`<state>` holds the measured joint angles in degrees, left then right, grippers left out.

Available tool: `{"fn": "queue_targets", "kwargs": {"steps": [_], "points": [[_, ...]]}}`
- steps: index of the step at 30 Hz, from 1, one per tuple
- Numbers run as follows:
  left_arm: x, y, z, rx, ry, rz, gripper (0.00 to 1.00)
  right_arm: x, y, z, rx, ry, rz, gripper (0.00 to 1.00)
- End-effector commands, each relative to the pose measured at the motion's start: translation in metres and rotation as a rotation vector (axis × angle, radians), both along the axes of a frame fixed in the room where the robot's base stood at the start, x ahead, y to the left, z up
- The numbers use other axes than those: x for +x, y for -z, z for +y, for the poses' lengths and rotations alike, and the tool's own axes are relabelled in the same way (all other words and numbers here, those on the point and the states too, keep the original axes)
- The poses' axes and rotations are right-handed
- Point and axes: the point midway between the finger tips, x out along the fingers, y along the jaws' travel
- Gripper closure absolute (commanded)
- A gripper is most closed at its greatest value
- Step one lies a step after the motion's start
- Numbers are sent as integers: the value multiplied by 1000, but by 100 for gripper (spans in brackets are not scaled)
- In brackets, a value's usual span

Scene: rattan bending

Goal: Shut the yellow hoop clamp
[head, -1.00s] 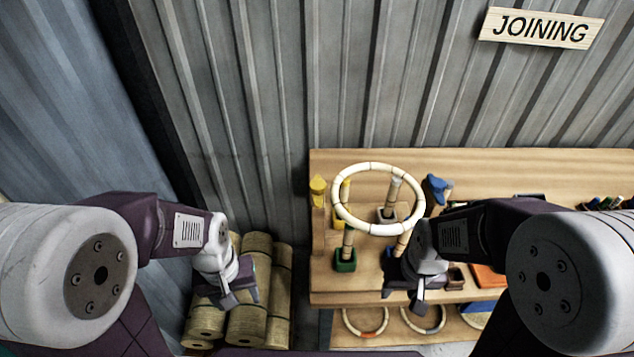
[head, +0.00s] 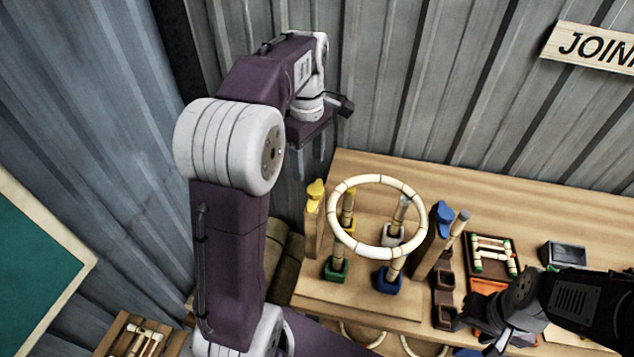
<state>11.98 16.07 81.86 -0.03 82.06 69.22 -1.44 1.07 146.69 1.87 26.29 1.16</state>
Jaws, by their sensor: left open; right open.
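The yellow hoop clamp (head: 315,190) sits on top of a wooden post at the left end of the bench. Its yellow part stands up beside the left side of the pale rattan hoop (head: 420,205) and does not lie over it. The hoop rests level on several short posts in coloured bases. My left gripper (head: 311,160) is open and empty, fingers pointing down, just above the yellow clamp in the picture; whether it touches is not clear. My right gripper (head: 497,338) is low at the right over the bench's front, its fingertips hard to make out.
A blue clamp (head: 444,217) stands on a post at the hoop's right. A tray (head: 508,241) with a small rattan frame and a dark box (head: 563,254) lie further right. The wall (head: 440,90) is close behind the bench (head: 400,163).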

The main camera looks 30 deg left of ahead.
Motion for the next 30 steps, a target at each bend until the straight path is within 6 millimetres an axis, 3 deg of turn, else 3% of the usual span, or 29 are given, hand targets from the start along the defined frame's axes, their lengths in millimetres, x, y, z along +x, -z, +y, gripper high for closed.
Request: {"fn": "queue_targets", "kwargs": {"steps": [3, 9, 14, 21, 27, 30], "points": [[-1, 27, -1, -2, 2, 6, 41, 0, 3, 0, 0, 0, 0, 55], [-1, 63, -1, -2, 2, 3, 41, 0, 4, 0, 0, 0, 0, 55], [0, 76, -1, -1, 3, 1, 41, 0, 4, 0, 0, 0, 0, 55], [0, 77, -1, 0, 3, 0, 41, 0, 4, 0, 0, 0, 0, 55], [0, 77, -2, -1, 3, 0, 97, 0, 4, 0, 0, 0, 0, 55], [0, 77, -2, -1, 3, -1, 100, 0, 4, 0, 0, 0, 0, 55]]}}
